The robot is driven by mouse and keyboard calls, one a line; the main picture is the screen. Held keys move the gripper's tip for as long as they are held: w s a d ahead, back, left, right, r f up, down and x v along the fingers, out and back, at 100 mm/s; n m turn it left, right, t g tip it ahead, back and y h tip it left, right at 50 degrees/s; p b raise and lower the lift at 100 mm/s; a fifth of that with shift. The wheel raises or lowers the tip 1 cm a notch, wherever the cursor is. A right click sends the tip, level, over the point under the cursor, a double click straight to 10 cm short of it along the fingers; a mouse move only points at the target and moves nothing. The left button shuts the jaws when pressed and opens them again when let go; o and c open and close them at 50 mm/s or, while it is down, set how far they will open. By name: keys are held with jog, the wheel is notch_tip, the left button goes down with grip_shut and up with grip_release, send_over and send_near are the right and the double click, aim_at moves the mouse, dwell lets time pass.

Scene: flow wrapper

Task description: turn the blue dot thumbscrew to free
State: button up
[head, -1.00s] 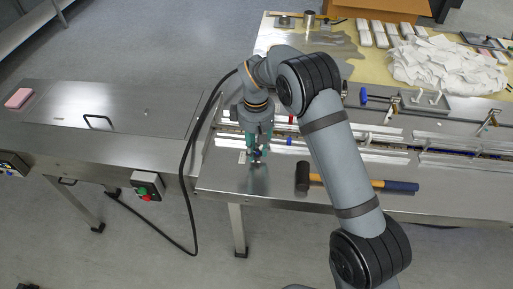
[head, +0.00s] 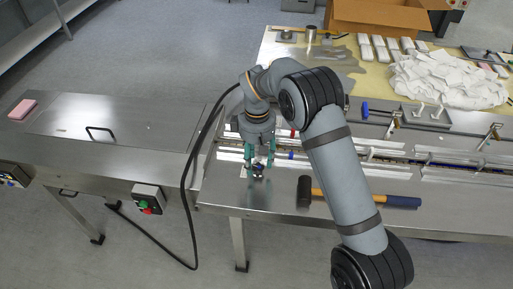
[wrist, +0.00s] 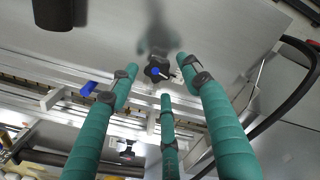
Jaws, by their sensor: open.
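The blue dot thumbscrew (wrist: 156,71) is a dark lobed knob with a blue dot on top, standing on the bare steel plate in the wrist view. In the head view the thumbscrew (head: 258,169) shows small and dark beneath my fingers. My gripper (head: 260,165) points down over it with its teal fingers spread. In the wrist view, the three fingertips of my gripper (wrist: 160,78) stand apart around the knob, with visible gaps. Whether any fingertip touches the knob, and how far down they reach, I cannot tell.
A mallet (head: 305,190) lies on the steel deck just right of my gripper. Rails (head: 390,155) run behind it, with a blue-handled lever (wrist: 89,88) among them. A black cable (head: 185,180) hangs to the left. White wrappers (head: 435,78) heap at the back right.

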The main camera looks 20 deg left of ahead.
aim_at(258, 167)
notch_tip(258, 167, up, 11)
dwell(0.3)
jog(key=f+m+p, duration=0.1)
jog(key=f+p, duration=0.1)
jog(key=f, duration=0.2)
jog(key=f+m+p, duration=0.2)
jog(key=f+p, duration=0.1)
jog(key=f, duration=0.1)
jog(key=f+m+p, duration=0.1)
jog(key=f+p, duration=0.2)
jog(key=f, duration=0.1)
jog(key=shift+d+f+m, duration=0.15)
jog(key=shift+d+m, duration=0.05)
jog(key=shift+m, duration=0.1)
jog(key=shift+s, duration=0.1)
jog(key=shift+c, duration=0.2)
jog(key=c, duration=1.1)
